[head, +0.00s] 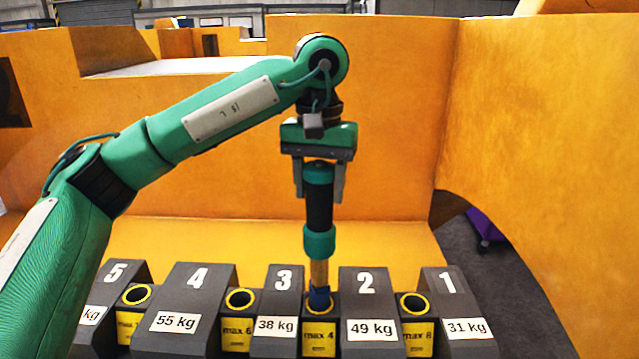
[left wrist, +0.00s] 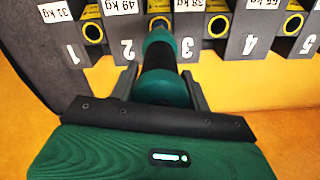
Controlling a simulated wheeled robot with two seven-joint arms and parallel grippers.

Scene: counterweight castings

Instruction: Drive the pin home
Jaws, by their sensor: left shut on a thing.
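My left gripper (head: 319,192) is shut on an upright green and black cylindrical tool (head: 319,215). It also shows in the left wrist view (left wrist: 159,84). Below the green collar, a tan shaft runs down to a blue end piece (head: 319,298). This blue piece is at the yellow-ringed hole of the "max 4" socket (head: 319,337), between castings 3 and 2. I cannot tell how deep it sits in the hole, or whether it is a separate pin. My right gripper is not in view.
Dark grey castings stand in a row: 1 (head: 457,300), 2 (head: 368,300), 3 (head: 283,295), 4 (head: 195,290) and 5 (head: 113,278). Other yellow-ringed sockets (head: 414,304) sit between them. A tall orange wall (head: 400,120) rises close behind the arm and another stands at right.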

